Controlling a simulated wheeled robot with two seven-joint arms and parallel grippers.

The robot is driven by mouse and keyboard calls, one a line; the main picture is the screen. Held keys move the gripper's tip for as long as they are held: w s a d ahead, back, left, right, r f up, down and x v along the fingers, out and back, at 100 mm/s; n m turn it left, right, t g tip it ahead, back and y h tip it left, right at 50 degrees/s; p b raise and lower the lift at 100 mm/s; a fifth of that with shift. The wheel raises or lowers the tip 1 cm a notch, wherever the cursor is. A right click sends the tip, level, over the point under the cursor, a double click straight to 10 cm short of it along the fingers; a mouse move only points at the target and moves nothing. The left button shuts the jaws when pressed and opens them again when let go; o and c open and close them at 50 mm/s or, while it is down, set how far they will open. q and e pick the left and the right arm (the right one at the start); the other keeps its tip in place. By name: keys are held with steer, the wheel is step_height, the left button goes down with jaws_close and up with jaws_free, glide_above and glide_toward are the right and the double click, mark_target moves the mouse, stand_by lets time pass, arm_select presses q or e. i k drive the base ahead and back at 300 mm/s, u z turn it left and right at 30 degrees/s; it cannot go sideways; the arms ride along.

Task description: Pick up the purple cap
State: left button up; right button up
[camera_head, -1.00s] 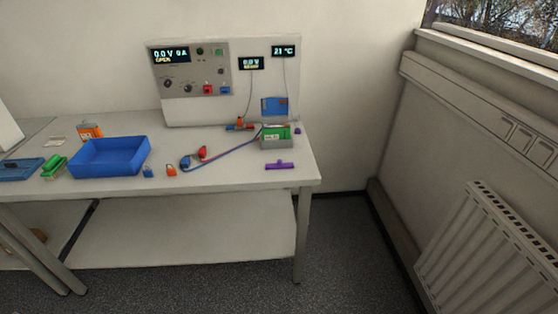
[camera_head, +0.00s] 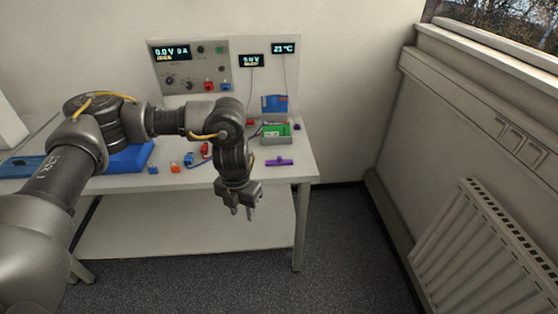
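The purple cap (camera_head: 279,162) lies on the table near its right front edge, just in front of the grey holder with the green item. It is a flat bar with a small raised part. My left gripper (camera_head: 242,211) hangs fingers-down in front of the table's front edge, to the left of the cap and nearer to me. Its fingers are apart with nothing between them. The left arm reaches in from the left across the table. My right gripper is not in view.
A grey holder (camera_head: 271,141) stands behind the cap. Blue and orange caps (camera_head: 175,168) lie left on the table. My arm partly hides the blue tray (camera_head: 130,158). The control panel (camera_head: 191,68) stands at the back. Floor right of the table is clear.

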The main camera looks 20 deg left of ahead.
mark_target(279, 162)
steer(key=z, duration=3.85)
steer(key=k, duration=2.5)
steer(key=u, duration=1.8)
steer(key=i, duration=0.5)
steer(key=u, duration=0.05)
